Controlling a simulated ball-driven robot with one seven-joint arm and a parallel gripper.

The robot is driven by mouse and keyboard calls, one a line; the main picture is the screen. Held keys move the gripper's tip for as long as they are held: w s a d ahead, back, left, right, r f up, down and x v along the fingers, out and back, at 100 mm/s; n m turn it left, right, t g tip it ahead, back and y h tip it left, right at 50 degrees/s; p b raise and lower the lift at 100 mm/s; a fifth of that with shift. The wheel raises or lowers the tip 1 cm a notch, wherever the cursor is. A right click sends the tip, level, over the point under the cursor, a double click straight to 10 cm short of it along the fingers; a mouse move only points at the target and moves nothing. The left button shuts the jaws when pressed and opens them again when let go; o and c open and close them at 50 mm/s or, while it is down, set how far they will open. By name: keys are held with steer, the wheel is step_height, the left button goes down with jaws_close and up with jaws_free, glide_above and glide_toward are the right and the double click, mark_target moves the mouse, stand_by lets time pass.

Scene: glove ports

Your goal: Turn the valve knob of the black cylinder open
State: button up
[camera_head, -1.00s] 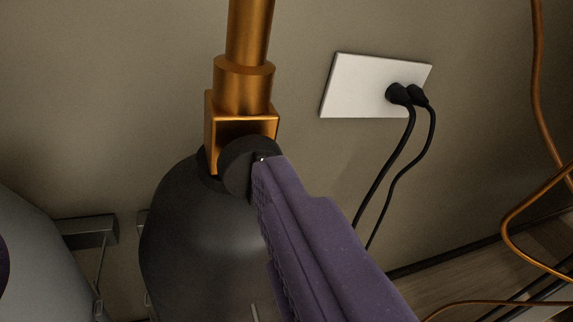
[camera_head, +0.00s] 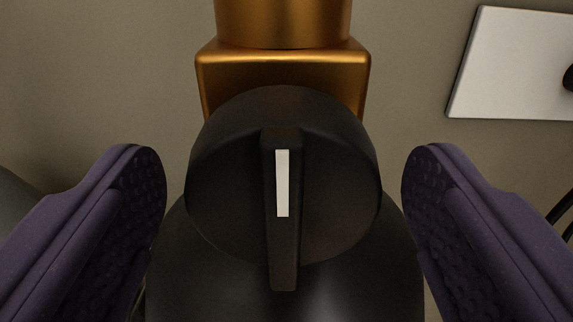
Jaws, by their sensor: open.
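The round black valve knob (camera_head: 340,170) faces me in the middle of the view. Its raised grip bar carries a white mark (camera_head: 282,183), and the bar stands upright in the picture. The knob sits in front of a copper-coloured valve block (camera_head: 285,65). The black cylinder (camera_head: 360,290) shows below and behind the knob. My gripper (camera_head: 284,180) is open, with one purple finger on each side of the knob. Both fingers are apart from the knob, with a gap on either side.
A white wall outlet plate (camera_head: 510,65) with a black plug at its edge is at the upper right. Black cables hang at the right edge. A grey rounded shape (camera_head: 15,205) shows at the left edge. The wall behind is plain.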

steer(key=c, duration=1.1)
steer(key=shift+o, duration=0.2)
